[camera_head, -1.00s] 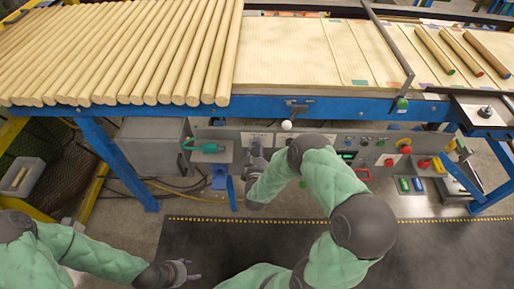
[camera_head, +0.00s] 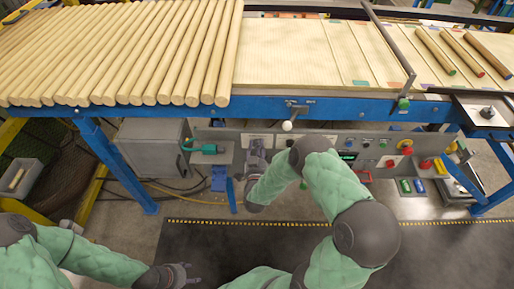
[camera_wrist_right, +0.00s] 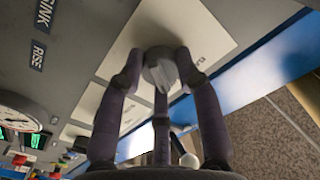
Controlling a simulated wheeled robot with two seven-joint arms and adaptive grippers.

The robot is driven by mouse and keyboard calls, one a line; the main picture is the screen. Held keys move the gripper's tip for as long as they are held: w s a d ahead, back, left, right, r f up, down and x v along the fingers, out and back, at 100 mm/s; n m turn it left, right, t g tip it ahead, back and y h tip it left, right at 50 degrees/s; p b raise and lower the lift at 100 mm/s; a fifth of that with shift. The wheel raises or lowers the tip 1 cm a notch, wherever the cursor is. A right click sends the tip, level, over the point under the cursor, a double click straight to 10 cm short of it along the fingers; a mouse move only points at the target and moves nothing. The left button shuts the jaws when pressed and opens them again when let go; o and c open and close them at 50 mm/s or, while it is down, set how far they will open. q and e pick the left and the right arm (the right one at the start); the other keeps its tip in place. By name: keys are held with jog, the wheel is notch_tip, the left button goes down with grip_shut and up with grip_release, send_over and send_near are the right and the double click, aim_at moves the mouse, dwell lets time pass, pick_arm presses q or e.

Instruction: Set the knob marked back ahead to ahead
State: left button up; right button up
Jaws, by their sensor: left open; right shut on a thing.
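The knob (camera_wrist_right: 160,72) is a grey round knob with a raised grip, on a white label plate (camera_wrist_right: 205,28) of the grey panel. My right gripper (camera_wrist_right: 159,66) is shut on this knob, its fingers around it. The small print on the plate is too blurred to read, and fingers cover part of the knob. In the head view my right gripper (camera_head: 257,146) is at the panel under the conveyor, and it hides the knob there. My left gripper (camera_head: 186,273) is open and empty, low over the dark mat, away from the panel.
The panel (camera_head: 228,138) carries a red button (camera_head: 407,151), other buttons and a small green display (camera_head: 348,156). A white ball-ended lever (camera_head: 287,126) stands just right of my right gripper. The blue conveyor beam (camera_head: 265,105) runs above. The dark mat (camera_head: 210,240) is clear.

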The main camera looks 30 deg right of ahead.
jog(key=o, duration=1.1)
jog(key=shift+o, duration=0.2)
jog(key=v, duration=1.2)
